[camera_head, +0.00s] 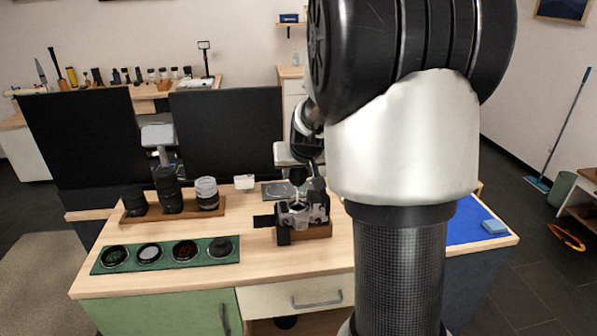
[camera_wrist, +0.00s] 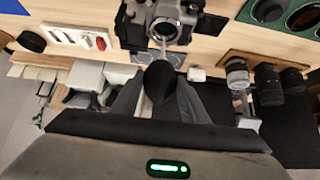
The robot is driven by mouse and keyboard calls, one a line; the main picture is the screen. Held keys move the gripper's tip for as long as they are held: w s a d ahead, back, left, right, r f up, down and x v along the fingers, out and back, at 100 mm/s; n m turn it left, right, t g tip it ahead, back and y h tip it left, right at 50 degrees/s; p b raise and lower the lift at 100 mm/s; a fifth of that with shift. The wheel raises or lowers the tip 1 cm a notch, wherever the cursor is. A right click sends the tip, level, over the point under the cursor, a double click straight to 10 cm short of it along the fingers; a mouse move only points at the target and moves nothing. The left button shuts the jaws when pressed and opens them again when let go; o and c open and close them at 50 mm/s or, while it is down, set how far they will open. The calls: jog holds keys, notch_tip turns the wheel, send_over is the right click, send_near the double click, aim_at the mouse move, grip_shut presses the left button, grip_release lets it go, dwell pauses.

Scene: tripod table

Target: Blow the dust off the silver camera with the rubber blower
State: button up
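The silver camera (camera_head: 316,207) with black trim sits on a small wooden block (camera_head: 318,232) near the front of the table. In the wrist view the camera (camera_wrist: 162,20) is at the top, its round lens opening facing me. The black rubber blower (camera_head: 297,174) is in my gripper (camera_wrist: 160,88); its bulb (camera_wrist: 160,80) lies between the two grey fingers, which appear closed on it. The thin nozzle points toward the camera opening, with its tip close to it. In the head view my arm hides part of the gripper, and the exact gap cannot be told.
A wooden rack (camera_head: 180,214) holds three lenses left of the camera. A green tray (camera_head: 168,266) with several round filters lies at the front left. A blue mat (camera_head: 466,226) with a blue cloth (camera_head: 494,226) is at the right. Dark panels stand behind.

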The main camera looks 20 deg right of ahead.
jog(key=shift+r+p, duration=2.5)
jog(key=shift+r, duration=1.1)
jog(key=shift+f, duration=0.1)
jog(key=shift+s+d+f+b, duration=0.15)
jog(key=shift+d+b, duration=0.2)
jog(key=shift+b, duration=0.25)
jog(key=shift+d+b, duration=0.4)
jog(key=shift+s+d+r+b, duration=0.1)
jog(key=shift+s+d+b, duration=0.15)
jog(key=shift+d+b, duration=0.55)
jog(key=shift+s+d+r+b, duration=0.1)
jog(key=shift+s+d+b, duration=0.2)
jog(key=shift+d+b, duration=0.45)
jog(key=shift+s+d+b, duration=0.25)
jog(key=shift+d+b, duration=0.25)
jog(key=shift+d, duration=0.55)
